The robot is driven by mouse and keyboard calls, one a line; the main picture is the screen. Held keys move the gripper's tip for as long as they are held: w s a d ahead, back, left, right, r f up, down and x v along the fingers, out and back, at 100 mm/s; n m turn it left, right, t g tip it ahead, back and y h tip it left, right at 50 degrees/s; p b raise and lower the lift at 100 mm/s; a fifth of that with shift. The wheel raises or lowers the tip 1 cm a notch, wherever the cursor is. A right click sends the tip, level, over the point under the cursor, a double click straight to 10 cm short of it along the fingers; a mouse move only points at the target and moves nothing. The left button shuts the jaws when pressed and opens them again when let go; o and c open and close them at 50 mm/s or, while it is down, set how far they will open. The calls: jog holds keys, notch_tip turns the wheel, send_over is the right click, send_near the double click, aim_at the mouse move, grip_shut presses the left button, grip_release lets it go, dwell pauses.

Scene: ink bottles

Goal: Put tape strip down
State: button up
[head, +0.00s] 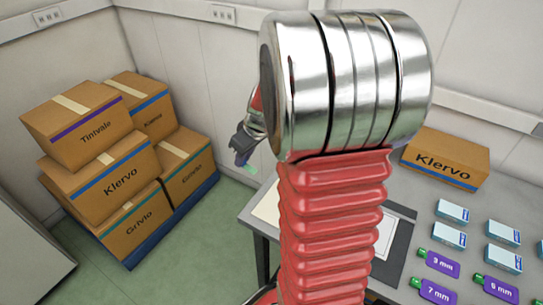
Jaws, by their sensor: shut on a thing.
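My gripper (243,156) is seen small in the head view, left of my large red arm link, in the air above the floor beyond the table's left edge. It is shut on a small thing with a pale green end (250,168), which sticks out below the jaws. This may be the tape strip, but it is too small and too much covered by the jaws to tell. No other loose tape strip is clear in view.
The grey table (398,185) carries a Klervo carton (444,160), several light blue boxes (453,210) and several purple, green-ended pieces marked in mm (443,263). A pale sheet (267,212) lies partly behind my arm. Stacked cartons (105,175) stand on a blue pallet (160,232) at left.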

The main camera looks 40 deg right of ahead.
jog(key=w+a+f, duration=0.1)
jog(key=w+a, duration=0.3)
jog(key=a, duration=0.7)
jog(key=w+a+f+m, duration=0.1)
jog(key=w+a, duration=0.4)
jog(key=a, duration=0.5)
jog(key=shift+w+a+f+m+h, duration=0.15)
jog(key=shift+a+f+m+h, duration=0.2)
jog(key=shift+f, duration=0.15)
